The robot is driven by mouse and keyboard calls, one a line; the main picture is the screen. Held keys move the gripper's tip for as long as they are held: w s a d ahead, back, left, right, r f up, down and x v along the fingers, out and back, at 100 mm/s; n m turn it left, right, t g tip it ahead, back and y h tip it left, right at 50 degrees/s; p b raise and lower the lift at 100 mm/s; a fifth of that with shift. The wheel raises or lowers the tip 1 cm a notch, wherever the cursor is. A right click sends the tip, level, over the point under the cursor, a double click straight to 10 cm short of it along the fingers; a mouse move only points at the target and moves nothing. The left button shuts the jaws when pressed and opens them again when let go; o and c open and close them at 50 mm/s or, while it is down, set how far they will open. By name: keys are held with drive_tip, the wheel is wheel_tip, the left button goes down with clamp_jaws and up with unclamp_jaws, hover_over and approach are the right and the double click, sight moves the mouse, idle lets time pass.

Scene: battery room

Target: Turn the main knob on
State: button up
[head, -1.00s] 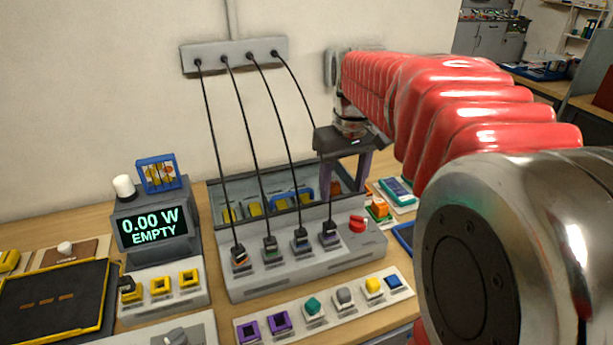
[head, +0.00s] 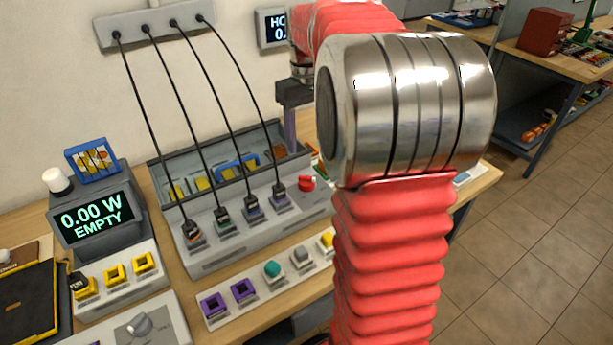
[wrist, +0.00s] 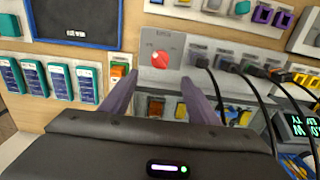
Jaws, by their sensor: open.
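The red knob (head: 307,183) is a round dial at the right end of the grey plug panel (head: 222,240). In the wrist view the red knob (wrist: 161,60) sits on a light plate with small markings too blurred to read. My gripper (wrist: 157,82) is open, its two purple fingers apart and nothing between them. In that view the knob appears just beyond the fingertips, near the middle of the gap, not touched. In the head view my gripper (head: 290,130) is above and behind the knob, partly hidden by my arm.
Several black cables run from the wall box (head: 150,22) to plugs in the panel, left of the knob. A display (head: 92,219) reads 0.00 W EMPTY. A grey knob (head: 140,324) is at the front. Coloured switches line the front strip (head: 215,322).

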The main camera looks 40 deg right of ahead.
sight(307, 177)
wheel_tip(307, 177, down, 13)
drive_tip(key=shift+f, duration=0.2)
idle(0.4)
drive_tip(key=c, duration=1)
drive_tip(key=shift+c, duration=0.2)
